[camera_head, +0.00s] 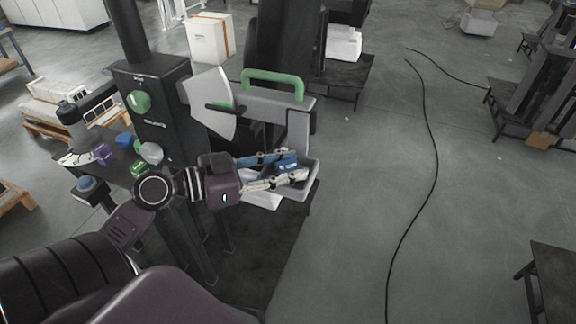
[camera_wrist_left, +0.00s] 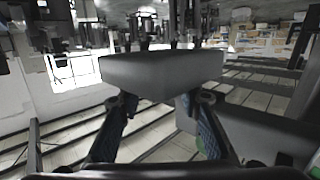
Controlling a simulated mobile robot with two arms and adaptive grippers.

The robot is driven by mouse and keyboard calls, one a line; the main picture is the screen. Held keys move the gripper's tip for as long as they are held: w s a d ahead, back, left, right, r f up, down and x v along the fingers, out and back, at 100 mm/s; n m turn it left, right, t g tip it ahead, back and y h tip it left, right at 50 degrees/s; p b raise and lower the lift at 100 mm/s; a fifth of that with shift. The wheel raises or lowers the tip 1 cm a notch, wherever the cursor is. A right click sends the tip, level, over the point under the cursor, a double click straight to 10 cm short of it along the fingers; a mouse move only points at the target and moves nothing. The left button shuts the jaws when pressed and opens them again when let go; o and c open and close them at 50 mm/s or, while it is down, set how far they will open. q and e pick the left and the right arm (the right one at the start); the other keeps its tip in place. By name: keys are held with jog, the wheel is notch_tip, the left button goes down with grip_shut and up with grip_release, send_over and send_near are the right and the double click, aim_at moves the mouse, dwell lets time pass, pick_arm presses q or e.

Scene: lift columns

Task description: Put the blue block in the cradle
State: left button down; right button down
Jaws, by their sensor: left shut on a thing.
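My left gripper (camera_head: 284,170) reaches in from the left over the grey tray-like cradle (camera_head: 305,188) under the machine's arm. My right gripper is not in view.
A dark column (camera_head: 150,110) with a green knob stands beside my arm. A grey arm with a green handle (camera_head: 272,80) hangs over the cradle. Several coloured pieces (camera_head: 123,140) sit at the left. A black cable (camera_head: 432,140) crosses the open floor at right.

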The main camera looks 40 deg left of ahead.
pick_arm(q)
jog(key=c, duration=1.7)
grip_release()
jog(key=shift+o, duration=0.2)
jog(key=shift+r+p, duration=0.4)
jog(key=shift+p, duration=0.1)
jog(key=shift+r+p, duration=0.35)
jog(key=shift+p, duration=0.1)
jog(key=shift+s+a+f+b, duration=0.25)
jog(key=shift+s+a+b, duration=0.35)
jog(key=shift+s+b, duration=0.3)
jog(key=b+v, duration=0.3)
jog(key=v, duration=0.7)
jog(key=shift+r, duration=0.3)
